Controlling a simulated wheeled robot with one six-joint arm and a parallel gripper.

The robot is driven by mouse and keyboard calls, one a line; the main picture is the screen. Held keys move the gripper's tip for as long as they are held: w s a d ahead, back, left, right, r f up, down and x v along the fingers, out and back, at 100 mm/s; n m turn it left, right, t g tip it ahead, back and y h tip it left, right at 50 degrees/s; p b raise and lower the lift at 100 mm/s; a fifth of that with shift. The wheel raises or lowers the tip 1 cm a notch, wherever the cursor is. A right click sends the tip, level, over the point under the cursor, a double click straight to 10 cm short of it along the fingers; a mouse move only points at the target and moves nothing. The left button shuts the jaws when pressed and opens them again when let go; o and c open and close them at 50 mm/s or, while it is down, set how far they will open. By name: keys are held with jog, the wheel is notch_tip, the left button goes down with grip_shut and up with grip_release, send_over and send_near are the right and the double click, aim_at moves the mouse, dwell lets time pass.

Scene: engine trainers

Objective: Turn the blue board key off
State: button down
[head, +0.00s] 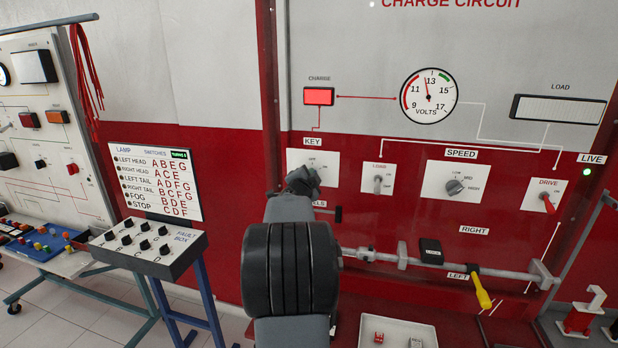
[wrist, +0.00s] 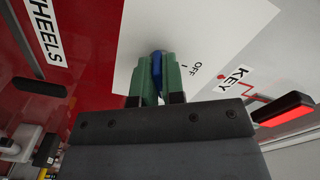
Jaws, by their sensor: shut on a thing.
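The blue key (wrist: 158,62) sits in a white switch plate (wrist: 200,50) that bears an OFF mark, with a KEY label beside it. My gripper (wrist: 157,75) has its green fingers closed on the key, one on each side. In the head view my gripper (head: 303,180) is at the key plate (head: 328,158) on the red and white charge circuit board, and it hides the key. Which mark the key points to cannot be told. The charge lamp (head: 319,96) is lit red, and the voltmeter (head: 429,96) needle stands near 13.
A load toggle (head: 377,184), a speed knob (head: 455,187) and a red drive switch (head: 547,203) are to the right. Below runs a metal bar (head: 450,264) with a yellow handle (head: 482,291). A fault box (head: 148,246) stands at the left.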

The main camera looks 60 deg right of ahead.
jog(key=n+p, duration=0.1)
jog(key=n, duration=0.5)
jog(key=shift+p, duration=0.4)
jog(key=n+p, duration=0.1)
jog(key=n, duration=0.4)
jog(key=shift+s+p, duration=0.1)
jog(key=shift+p, duration=0.3)
jog(key=shift+f+n, duration=0.1)
jog(key=shift+n, duration=0.4)
jog(key=c, duration=1.2)
grip_release()
jog(key=b+v, duration=0.2)
jog(key=v, duration=1.2)
